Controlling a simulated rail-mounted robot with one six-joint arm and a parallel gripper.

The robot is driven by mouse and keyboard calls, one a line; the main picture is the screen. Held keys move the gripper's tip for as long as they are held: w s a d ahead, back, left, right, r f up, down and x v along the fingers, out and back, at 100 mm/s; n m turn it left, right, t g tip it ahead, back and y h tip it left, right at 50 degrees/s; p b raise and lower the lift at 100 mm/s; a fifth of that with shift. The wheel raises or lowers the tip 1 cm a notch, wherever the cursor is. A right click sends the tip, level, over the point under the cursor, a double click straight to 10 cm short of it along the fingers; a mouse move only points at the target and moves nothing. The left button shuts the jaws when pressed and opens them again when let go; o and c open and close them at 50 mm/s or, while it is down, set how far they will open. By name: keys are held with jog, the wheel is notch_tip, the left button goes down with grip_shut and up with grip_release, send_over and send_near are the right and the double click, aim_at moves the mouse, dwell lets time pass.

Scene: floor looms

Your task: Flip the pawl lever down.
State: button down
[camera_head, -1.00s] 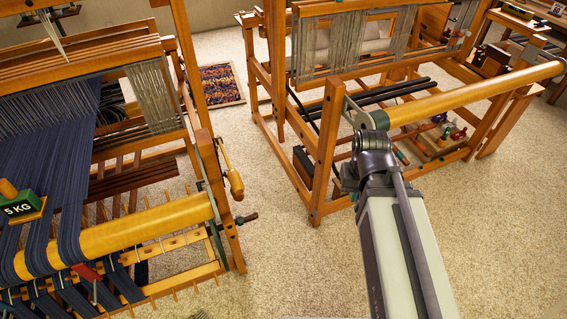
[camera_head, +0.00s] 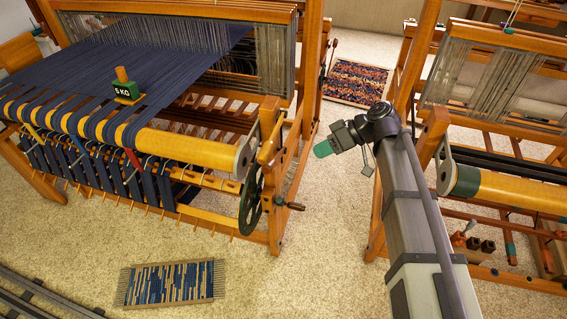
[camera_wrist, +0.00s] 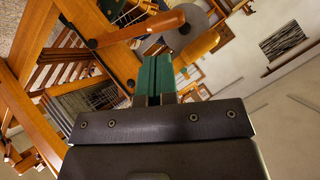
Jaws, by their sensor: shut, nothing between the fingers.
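My gripper (camera_head: 323,149), with green fingertips, is shut and empty. In the head view it is in the air to the right of the left loom's side post. A wooden handle (camera_head: 271,150), which looks like the pawl lever, is at that post beside the grey end disc (camera_head: 243,158) of the cloth beam. A dark green handwheel (camera_head: 251,201) is below it. In the wrist view the shut fingers (camera_wrist: 153,75) point toward a brown wooden handle (camera_wrist: 140,30) and a grey disc (camera_wrist: 184,32). A gap to the handle cannot be judged there.
The left loom carries blue warp and a green 5 KG weight (camera_head: 127,90). A dark-handled crank (camera_head: 289,204) sticks out at its side. A second loom's beam (camera_head: 520,190) is at the right. A small woven piece (camera_head: 170,284) lies on the open carpet in front.

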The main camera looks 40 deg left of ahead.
jog(key=a, duration=0.1)
jog(key=a+n, duration=0.1)
jog(key=s+a+r+n+g, duration=0.1)
jog(key=a, duration=0.1)
jog(key=shift+r+y, duration=0.1)
jog(key=shift+y, duration=0.3)
jog(key=b+x, duration=0.5)
jog(key=x, duration=0.4)
jog(key=shift+s+a+f, duration=0.2)
jog(key=shift+f, duration=0.1)
